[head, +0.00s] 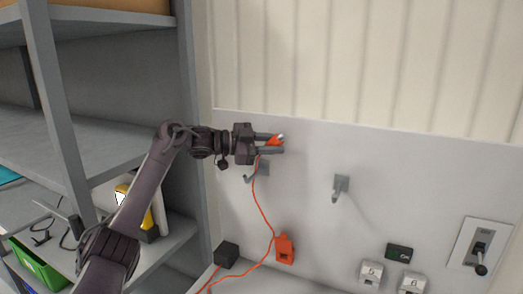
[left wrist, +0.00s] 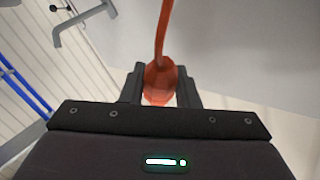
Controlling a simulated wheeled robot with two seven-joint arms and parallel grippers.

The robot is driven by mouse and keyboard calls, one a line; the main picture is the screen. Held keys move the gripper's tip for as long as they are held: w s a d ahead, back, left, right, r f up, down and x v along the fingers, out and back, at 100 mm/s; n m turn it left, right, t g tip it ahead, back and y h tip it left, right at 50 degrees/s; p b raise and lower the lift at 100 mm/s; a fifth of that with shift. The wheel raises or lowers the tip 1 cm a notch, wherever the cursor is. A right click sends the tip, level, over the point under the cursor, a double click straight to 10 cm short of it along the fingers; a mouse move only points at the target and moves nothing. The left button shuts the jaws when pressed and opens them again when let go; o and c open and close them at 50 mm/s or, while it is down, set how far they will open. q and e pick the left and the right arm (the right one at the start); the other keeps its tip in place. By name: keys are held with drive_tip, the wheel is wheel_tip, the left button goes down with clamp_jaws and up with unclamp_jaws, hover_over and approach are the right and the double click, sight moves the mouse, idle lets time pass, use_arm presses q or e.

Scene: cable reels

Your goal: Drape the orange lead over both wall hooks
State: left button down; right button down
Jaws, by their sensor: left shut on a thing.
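My left gripper (head: 272,144) is shut on the orange plug end of the orange lead (head: 262,208), in front of the wall panel and just above the left hook (head: 262,170). In the left wrist view the plug (left wrist: 159,82) sits between the two dark fingers, with the cord running up and away. The lead hangs from the gripper close by the left hook, and whether it touches the hook is unclear. It runs down past an orange block (head: 285,248) and out at the bottom edge. The right hook (head: 341,187) is bare. My right gripper is not in view.
Grey shelving (head: 110,140) stands close on the left, with a green bin (head: 38,264) low down. A black box (head: 227,254) is below the hooks. White boxes (head: 371,271), a small dark box (head: 399,252) and a lever switch (head: 481,246) are at lower right. The wall between the hooks is clear.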

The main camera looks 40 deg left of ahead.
use_arm(q)
drive_tip(key=w+d+f+b, duration=0.2)
drive_tip(key=w+d+b, duration=0.15)
drive_tip(key=d, duration=0.95)
drive_tip(key=w+d+f+b, duration=0.2)
drive_tip(key=w+d, duration=0.2)
drive_tip(key=d, duration=1)
wheel_tip(320, 180, down, 19)
drive_tip(key=b, duration=1)
drive_tip(key=shift+w+d+b, duration=0.2)
drive_tip(key=shift+d+b, duration=0.15)
